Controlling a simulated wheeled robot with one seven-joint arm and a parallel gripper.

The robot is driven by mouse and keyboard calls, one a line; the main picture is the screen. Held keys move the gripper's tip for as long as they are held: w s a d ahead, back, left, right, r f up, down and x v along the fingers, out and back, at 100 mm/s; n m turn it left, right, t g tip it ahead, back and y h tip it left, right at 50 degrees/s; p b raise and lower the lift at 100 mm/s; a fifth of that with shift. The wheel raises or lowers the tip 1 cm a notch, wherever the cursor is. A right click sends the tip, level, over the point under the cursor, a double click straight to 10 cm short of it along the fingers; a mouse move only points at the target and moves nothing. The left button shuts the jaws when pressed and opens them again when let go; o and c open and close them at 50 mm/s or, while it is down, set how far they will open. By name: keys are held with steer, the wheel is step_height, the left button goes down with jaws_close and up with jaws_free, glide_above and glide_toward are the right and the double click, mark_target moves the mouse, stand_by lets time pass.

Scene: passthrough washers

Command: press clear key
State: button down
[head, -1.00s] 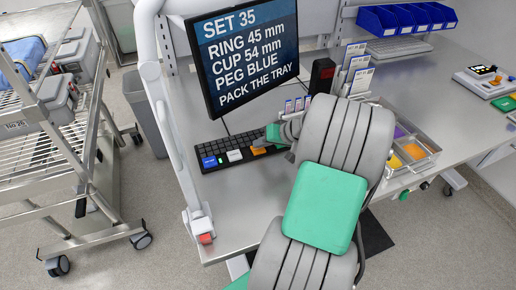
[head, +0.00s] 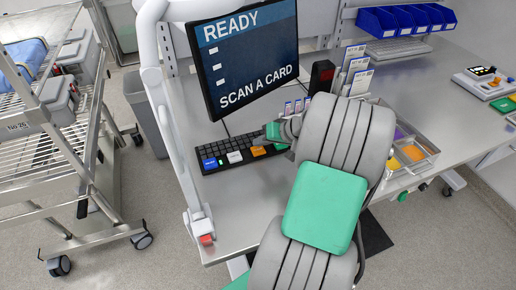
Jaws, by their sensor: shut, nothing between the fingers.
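A black keyboard (head: 222,151) lies on the grey bench below the monitor. Along its front edge are a blue key (head: 210,162), a white key (head: 234,157) and an orange key (head: 258,151); their lettering is too small to read. The monitor (head: 245,55) reads "READY" and "SCAN A CARD". My gripper (head: 276,142) is shut at the keyboard's right end, just right of the orange key. My own arm hides most of it, and I cannot tell whether its fingertips touch a key.
A sectioned tray (head: 428,152) with coloured parts sits right of my arm. Card holders (head: 356,68) and a black upright device (head: 321,76) stand behind it. A white post (head: 170,120) rises at the bench's left edge. A wire cart (head: 70,150) stands at left.

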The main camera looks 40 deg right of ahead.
mark_target(261, 151)
step_height(261, 151, up, 5)
steer(key=p, duration=0.3)
steer(key=shift+p, duration=0.35)
stand_by(0.6)
